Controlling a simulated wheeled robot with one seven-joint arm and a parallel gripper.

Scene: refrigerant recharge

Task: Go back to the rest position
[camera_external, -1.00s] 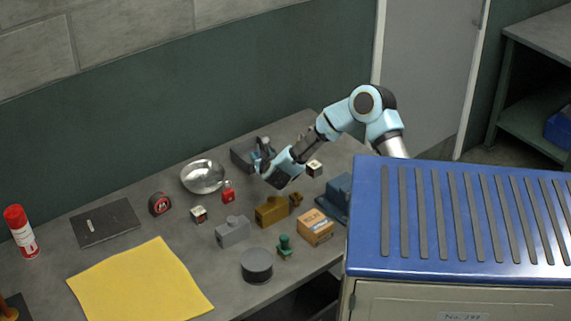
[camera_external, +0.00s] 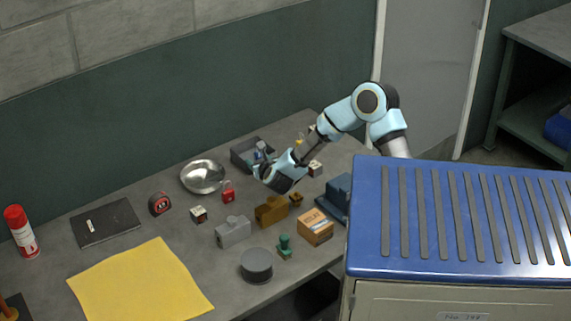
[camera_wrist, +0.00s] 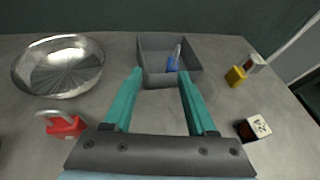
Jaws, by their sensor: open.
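My gripper (camera_wrist: 160,74) is open in the wrist view, its two teal fingers apart with nothing between them. In the external view my gripper (camera_external: 264,166) hangs above the back right part of the table. A grey open bin (camera_wrist: 152,80) lies ahead of the fingertips, with a blue object (camera_wrist: 174,62) inside. The bin also shows in the external view (camera_external: 240,160), partly hidden by my gripper. The arm is bent at its elbow, reaching left over the table.
A metal bowl (camera_wrist: 60,66) and a red padlock (camera_wrist: 66,126) lie left of the fingers. A small marked cube (camera_wrist: 253,128) and a yellow piece (camera_wrist: 236,76) lie right. Brown (camera_external: 270,211) and grey (camera_external: 233,231) blocks stand nearer the front. A yellow sheet (camera_external: 140,282) covers the front left.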

